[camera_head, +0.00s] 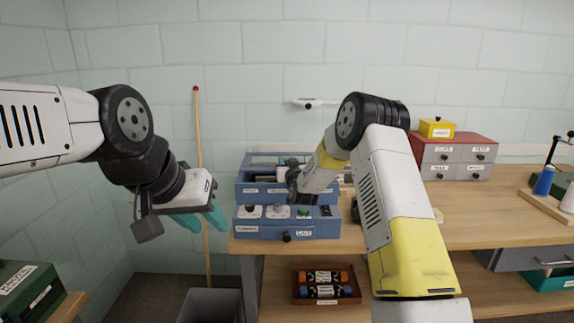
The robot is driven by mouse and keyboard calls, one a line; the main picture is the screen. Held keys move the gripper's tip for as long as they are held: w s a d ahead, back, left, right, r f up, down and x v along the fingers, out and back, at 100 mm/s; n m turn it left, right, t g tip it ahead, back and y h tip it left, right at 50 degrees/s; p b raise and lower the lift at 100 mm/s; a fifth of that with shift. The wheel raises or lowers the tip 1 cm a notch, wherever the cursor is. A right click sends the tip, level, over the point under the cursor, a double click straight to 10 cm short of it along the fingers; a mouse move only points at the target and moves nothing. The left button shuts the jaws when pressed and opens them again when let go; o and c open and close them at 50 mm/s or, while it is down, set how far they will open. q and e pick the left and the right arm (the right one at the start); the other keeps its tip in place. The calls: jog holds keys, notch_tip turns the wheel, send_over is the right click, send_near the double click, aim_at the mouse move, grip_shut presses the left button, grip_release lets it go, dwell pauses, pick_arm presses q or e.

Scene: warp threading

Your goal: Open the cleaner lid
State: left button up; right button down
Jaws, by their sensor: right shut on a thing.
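The cleaner is a blue box (245,190) on the wooden bench, with a control panel (272,231) of knobs and buttons along its front. Its blue lid (262,160) shows along the top at the back, partly hidden by my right arm. My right gripper (283,167) reaches in from the right over the cleaner and is shut at the lid; its fingertips and the exact contact are mostly hidden. My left gripper (205,218), with teal fingers, hangs left of the bench, apart from the cleaner. Its fingers look spread and empty.
A tray (328,300) with several rolls lies on the shelf below. A grey bin (212,303) stands on the floor below my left gripper. A red-topped drawer cabinet (455,157) carries a yellow box (437,128) at the right. A red-tipped pole (197,110) leans on the wall.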

jog(key=c, duration=1.1)
grip_release()
jog(key=shift+s, duration=0.1)
jog(key=s, duration=0.2)
jog(key=s+d, duration=0.1)
jog(key=s, duration=0.4)
jog(key=shift+s+d, duration=0.25)
